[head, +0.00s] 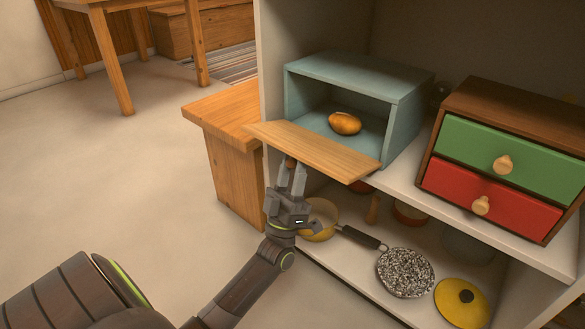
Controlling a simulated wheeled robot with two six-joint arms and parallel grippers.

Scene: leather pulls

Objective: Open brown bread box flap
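The bread box (402,97) is a blue-grey box on the shelf, its front open with a golden bread loaf (345,123) inside. Its light brown wooden flap (315,149) is folded down and sticks out past the shelf edge, roughly level. My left gripper (293,166) is just below the flap's outer edge, left of its middle, fingers pointing up with a gap between them. A small brown piece, perhaps the leather pull (290,161), shows between the fingertips; whether they touch it is unclear. My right gripper is out of view.
A drawer unit (490,103) with green and red drawers stands right of the box. On the lower shelf are a speckled pan (404,272), a yellow lid (461,302) and a yellow pan (321,219). A wooden bench (234,165) stands left. The floor (110,180) at left is clear.

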